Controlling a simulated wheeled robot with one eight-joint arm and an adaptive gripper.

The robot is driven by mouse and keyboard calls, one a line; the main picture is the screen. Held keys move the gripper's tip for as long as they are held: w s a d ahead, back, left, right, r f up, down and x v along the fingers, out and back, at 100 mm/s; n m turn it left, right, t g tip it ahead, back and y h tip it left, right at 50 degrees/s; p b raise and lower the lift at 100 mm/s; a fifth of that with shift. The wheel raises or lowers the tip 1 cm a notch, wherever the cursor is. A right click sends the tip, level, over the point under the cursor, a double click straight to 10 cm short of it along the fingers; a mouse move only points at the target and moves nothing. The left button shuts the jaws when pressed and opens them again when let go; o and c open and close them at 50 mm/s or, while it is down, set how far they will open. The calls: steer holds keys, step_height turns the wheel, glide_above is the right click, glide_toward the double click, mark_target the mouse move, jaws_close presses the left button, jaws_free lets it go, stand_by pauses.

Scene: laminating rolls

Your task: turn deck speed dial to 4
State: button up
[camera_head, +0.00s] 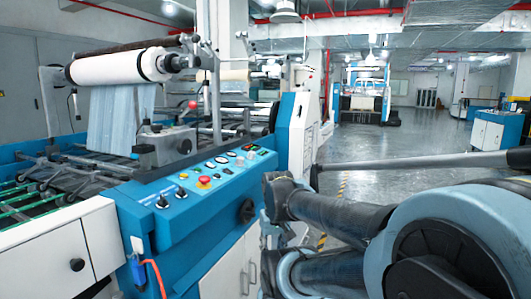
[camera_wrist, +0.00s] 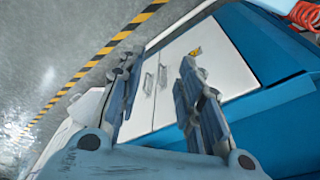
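The blue control panel (camera_head: 195,190) of the laminating machine is at centre left in the head view. On its top are black knobs, one at the near left (camera_head: 162,201) and one beside it (camera_head: 181,192). A larger black knob (camera_head: 247,210) is on the panel's front face. I cannot read the labels or tell which is the deck speed dial. In the wrist view, my gripper (camera_wrist: 158,66) has its fingers apart with nothing between them. It faces the machine's white cabinet doors (camera_wrist: 150,82), and no dial shows there.
A red emergency button on yellow (camera_head: 204,181) sits among the knobs. A film roll (camera_head: 118,66) is above the machine at left. My arm fills the right foreground. A yellow-black floor stripe (camera_wrist: 105,50) runs beside the cabinet, with open grey floor beyond.

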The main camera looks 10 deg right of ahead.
steer(key=shift+w+d, duration=0.15)
steer(key=shift+w, duration=0.1)
steer(key=o, duration=0.3)
steer(key=shift+s+r, duration=0.1)
steer(key=shift+r, duration=0.05)
step_height(320, 180, up, 38)
steer(key=m, duration=1.4)
glide_above(252, 152)
steer(key=s+d, duration=0.1)
steer(key=s, duration=0.2)
steer(key=shift+y, duration=0.4)
steer(key=x, duration=1.7)
steer(key=shift+d, duration=0.15)
steer(key=shift+w, duration=0.1)
steer(key=c, duration=1)
